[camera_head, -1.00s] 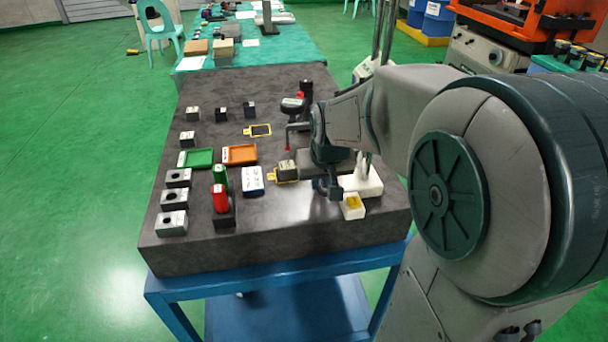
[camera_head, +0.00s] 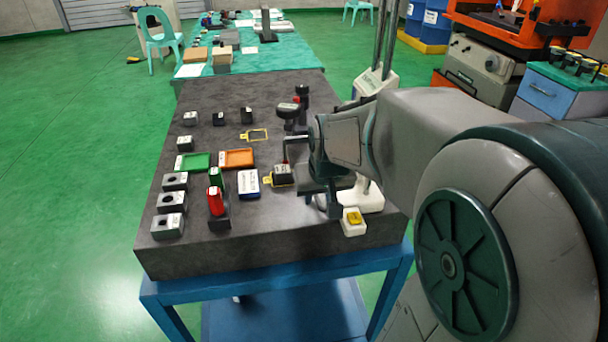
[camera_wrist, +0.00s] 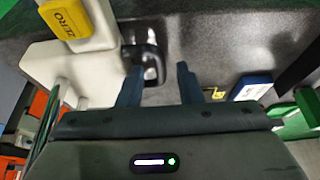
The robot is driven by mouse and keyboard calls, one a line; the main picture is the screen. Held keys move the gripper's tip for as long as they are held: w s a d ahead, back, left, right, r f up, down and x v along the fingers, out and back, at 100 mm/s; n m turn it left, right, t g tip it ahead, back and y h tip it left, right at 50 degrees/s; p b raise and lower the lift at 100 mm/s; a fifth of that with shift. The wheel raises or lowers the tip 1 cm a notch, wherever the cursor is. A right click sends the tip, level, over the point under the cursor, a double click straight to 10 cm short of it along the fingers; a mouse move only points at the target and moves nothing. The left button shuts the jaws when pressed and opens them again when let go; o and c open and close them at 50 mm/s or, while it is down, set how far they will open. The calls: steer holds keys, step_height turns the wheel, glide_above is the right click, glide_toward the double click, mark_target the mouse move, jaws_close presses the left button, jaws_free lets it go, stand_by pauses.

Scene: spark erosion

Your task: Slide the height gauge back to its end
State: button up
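The height gauge has a white base (camera_head: 370,199), twin chrome columns (camera_head: 387,38) and a white body; it stands at the right edge of the dark granite plate (camera_head: 285,222). My arm covers much of it. In the wrist view its white base (camera_wrist: 78,72) is at the left, with a dark and chrome part (camera_wrist: 150,62) beside it. My gripper (camera_wrist: 157,85) is open, its two fingers pointing at that part. The part shows between the fingers, close to the left one, with a gap at the right one. In the head view my gripper (camera_head: 328,200) is beside the base.
A yellow-topped ZERO block (camera_head: 353,221) stands in front of the base; its yellow part (camera_wrist: 68,18) shows top left in the wrist view. Trays and several metal blocks lie farther left.

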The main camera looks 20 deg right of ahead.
steer(key=v, duration=1.3)
steer(key=shift+s+r+p, duration=0.15)
steer(key=shift+r+p, duration=0.25)
steer(key=shift+a+f, duration=0.1)
steer(key=shift+a, duration=0.05)
steer(key=s+a+f+n+g+p, duration=0.1)
steer(key=s+a+f+p, duration=0.1)
steer(key=s+a+f, duration=0.4)
step_height(320, 180, down, 4)
steer(key=shift+s+r+n+g+y+p, duration=0.25)
steer(key=shift+s+n+g+y+p, duration=0.05)
steer(key=shift+s, duration=0.55)
